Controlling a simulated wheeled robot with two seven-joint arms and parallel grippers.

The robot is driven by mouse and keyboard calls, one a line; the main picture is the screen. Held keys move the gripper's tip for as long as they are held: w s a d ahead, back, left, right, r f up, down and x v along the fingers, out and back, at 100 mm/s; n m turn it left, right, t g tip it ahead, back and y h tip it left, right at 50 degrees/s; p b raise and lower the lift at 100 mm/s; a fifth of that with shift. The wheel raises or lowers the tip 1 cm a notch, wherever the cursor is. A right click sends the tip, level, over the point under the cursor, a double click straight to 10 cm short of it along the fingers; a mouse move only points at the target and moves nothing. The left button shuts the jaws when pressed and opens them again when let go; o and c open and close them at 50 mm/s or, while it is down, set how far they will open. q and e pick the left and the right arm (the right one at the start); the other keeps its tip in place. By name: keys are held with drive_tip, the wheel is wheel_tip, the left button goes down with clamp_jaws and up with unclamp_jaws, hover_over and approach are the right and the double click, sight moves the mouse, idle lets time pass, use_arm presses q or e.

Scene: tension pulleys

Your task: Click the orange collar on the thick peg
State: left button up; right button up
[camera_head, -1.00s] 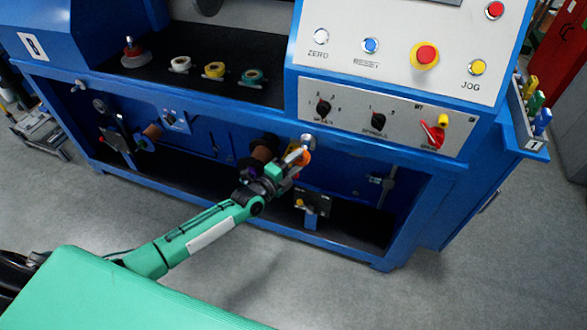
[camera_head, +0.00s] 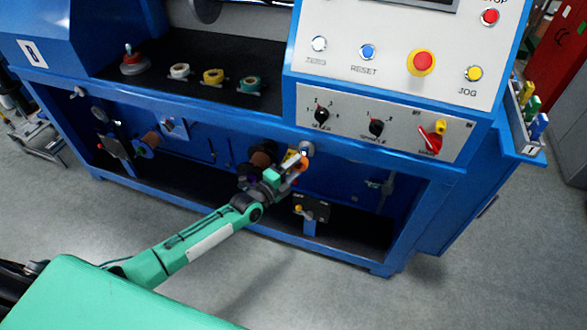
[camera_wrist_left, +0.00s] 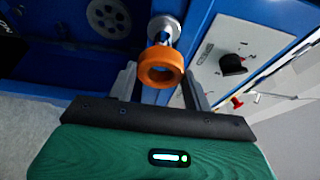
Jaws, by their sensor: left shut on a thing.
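The orange collar (camera_head: 301,164) is held in my left gripper (camera_head: 296,165), which is shut on it in front of the machine's lower bay. In the left wrist view the orange collar (camera_wrist_left: 161,67) is a thick ring between the two fingers, its hole facing the camera. The thick silver peg (camera_wrist_left: 163,29) is right behind and above it in that view. In the head view the round peg end (camera_head: 307,148) shows just above the collar. I cannot tell whether collar and peg touch. My right gripper is not in view.
White (camera_head: 179,71), yellow (camera_head: 213,76) and teal (camera_head: 249,84) rings sit on the dark shelf above. A brown roller (camera_head: 262,158) is close left of the gripper. A small black box on a bracket (camera_head: 311,208) is below right. The control panel (camera_head: 385,126) overhangs above.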

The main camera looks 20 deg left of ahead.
sight(297, 165)
use_arm(q)
drive_tip(key=shift+p, duration=0.3)
idle(0.5)
drive_tip(key=shift+w, duration=0.1)
drive_tip(key=shift+w+b, duration=0.75)
drive_tip(key=shift+w, duration=0.65)
idle(0.3)
drive_tip(key=shift+w, duration=0.1)
idle(0.3)
